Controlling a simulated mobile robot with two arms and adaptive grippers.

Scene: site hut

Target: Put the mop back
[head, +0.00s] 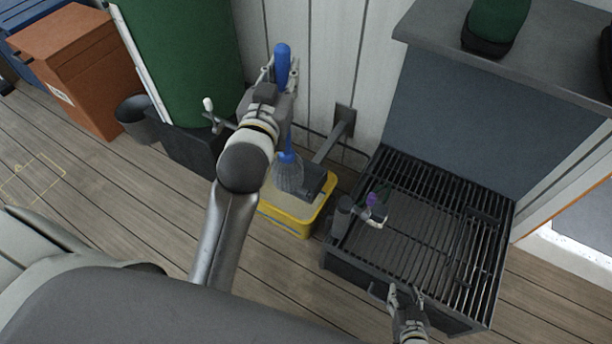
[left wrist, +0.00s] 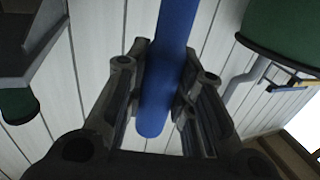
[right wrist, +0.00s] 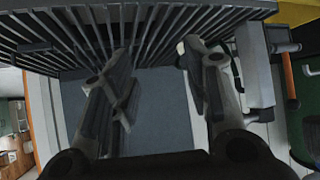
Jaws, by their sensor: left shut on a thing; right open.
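The mop has a blue handle (head: 283,62) and a grey stringy head (head: 288,175). My left gripper (head: 279,78) is shut on the handle near its top end, and the handle also shows between the fingers in the left wrist view (left wrist: 167,85). The mop hangs about upright, its head over the yellow bucket (head: 289,225) with a grey wringer (head: 313,188). I cannot tell whether the head touches the bucket; my arm hides part of both. My right gripper (head: 406,293) is open and empty by the front edge of the slatted black rack (head: 440,225).
A green barrel (head: 185,60) stands left of my left arm, with a dark pot (head: 137,108) and an orange box (head: 75,70) beyond. A grey counter (head: 520,65) rises behind the rack. A small purple and grey item (head: 375,208) lies on the rack.

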